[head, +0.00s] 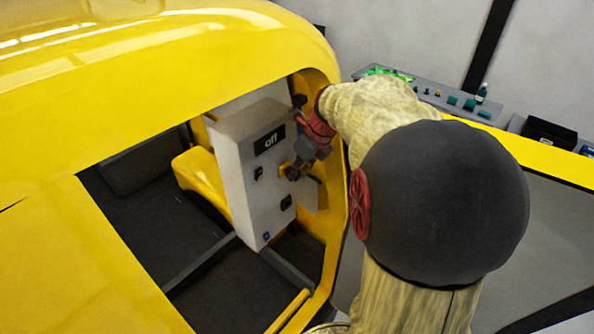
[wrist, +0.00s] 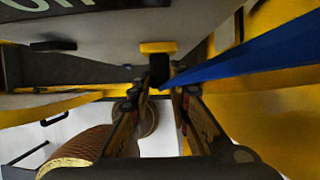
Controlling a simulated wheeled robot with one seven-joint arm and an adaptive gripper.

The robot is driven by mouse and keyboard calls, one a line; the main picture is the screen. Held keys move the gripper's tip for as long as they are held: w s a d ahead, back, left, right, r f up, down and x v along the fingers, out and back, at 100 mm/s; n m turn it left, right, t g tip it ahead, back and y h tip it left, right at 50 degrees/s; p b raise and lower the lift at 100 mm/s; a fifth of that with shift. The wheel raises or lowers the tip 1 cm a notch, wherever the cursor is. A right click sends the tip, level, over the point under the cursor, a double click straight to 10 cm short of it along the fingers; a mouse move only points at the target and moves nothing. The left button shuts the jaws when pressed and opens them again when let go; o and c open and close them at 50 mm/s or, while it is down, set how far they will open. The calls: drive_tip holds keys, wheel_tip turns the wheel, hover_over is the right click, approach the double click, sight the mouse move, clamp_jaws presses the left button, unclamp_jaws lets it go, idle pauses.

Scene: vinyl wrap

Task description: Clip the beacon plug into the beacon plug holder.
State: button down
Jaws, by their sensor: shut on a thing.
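My gripper (head: 293,172) is at the right-hand side of a light grey box inside the yellow doorway. In the wrist view its two fingers (wrist: 161,92) are closed in around a small dark piece (wrist: 158,70), which I take to be the beacon plug. A yellow block (wrist: 158,47) shows just beyond the dark piece, against the grey surface; I cannot tell whether the two touch or whether the block is the holder. In the head view my gripper and arm largely hide the plug, and I cannot make out the holder for certain.
The grey box (head: 240,190) has a black label and dark fittings on its front. The yellow door frame (head: 333,215) stands close to my arm. A blue strip (wrist: 250,58) crosses close by on the right. A shelf (head: 440,96) with small items is behind.

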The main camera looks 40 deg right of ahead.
drive_tip(key=shift+s, duration=0.7)
idle(0.3)
drive_tip(key=s, duration=0.3)
drive_tip(key=shift+s+d+f, duration=0.1)
drive_tip(key=shift+s+d, duration=0.1)
drive_tip(key=shift+s, duration=0.1)
idle(0.3)
drive_tip(key=shift+s+f, duration=0.2)
drive_tip(key=shift+a+r, duration=0.1)
drive_tip(key=shift+n, duration=0.3)
